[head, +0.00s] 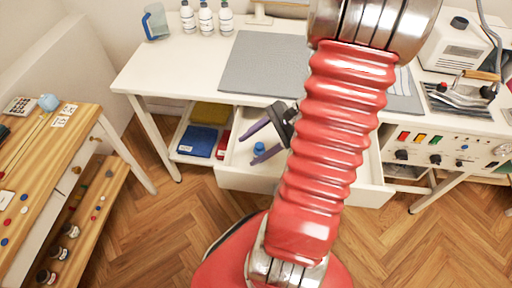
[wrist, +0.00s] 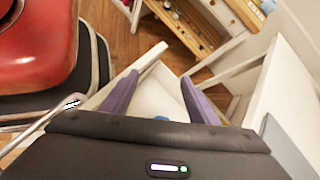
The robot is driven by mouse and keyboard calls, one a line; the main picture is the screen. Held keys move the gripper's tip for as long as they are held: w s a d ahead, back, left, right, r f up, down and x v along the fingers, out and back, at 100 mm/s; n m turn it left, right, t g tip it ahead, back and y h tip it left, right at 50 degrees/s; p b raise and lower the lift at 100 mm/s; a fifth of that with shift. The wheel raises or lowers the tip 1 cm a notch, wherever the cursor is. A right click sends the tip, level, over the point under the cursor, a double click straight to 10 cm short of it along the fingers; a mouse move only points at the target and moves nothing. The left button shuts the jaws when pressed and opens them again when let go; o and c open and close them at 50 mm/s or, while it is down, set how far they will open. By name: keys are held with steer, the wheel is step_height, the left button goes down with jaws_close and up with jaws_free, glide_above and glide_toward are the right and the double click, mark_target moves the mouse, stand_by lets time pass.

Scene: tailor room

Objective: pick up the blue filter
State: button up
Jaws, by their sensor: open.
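A small blue thing, which looks like the blue filter (head: 259,149), is in the open white drawer (head: 236,180) under the white table. It also shows in the wrist view (wrist: 161,118), low between the fingers and partly hidden by my gripper's body. My gripper (head: 262,126) has purple fingers and is above the drawer, near the blue thing and apart from it. In the wrist view its fingers (wrist: 158,78) are spread, with nothing held between them. My red arm hides the middle of the drawer.
The white table (head: 168,62) above the drawer bears a grey mat (head: 250,65), several bottles and a blue jug (head: 156,22). A blue box (head: 197,141) and a red box sit on a shelf left of the drawer. A wooden bench (head: 52,145) stands at left. Floor between is clear.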

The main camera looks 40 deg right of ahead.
mark_target(264, 151)
steer(key=s+d+f+m+t, duration=0.1)
steer(key=d+f+m+t, duration=0.1)
steer(key=d+m, duration=0.1)
steer(key=s+d+f+m+t+h, duration=0.1)
steer(key=s+d+f+m+t, duration=0.1)
steer(key=d+f+m, duration=0.1)
steer(key=s+d+f+m+t, duration=0.1)
steer(key=d+f+m+t, duration=0.1)
steer(key=d+m, duration=0.2)
steer(key=shift+s+f+t+h, duration=0.3)
steer(key=shift+s+f+t, duration=0.05)
steer(key=shift+t, duration=0.05)
steer(key=x, duration=0.8)
steer(key=shift+w, duration=0.1)
steer(key=shift+w+a+f, duration=0.1)
steer(key=shift+w, duration=0.05)
steer(key=shift+x, duration=2.6)
steer(key=shift+w, duration=0.1)
steer(key=shift+c, duration=0.6)
steer(key=c, duration=1.1)
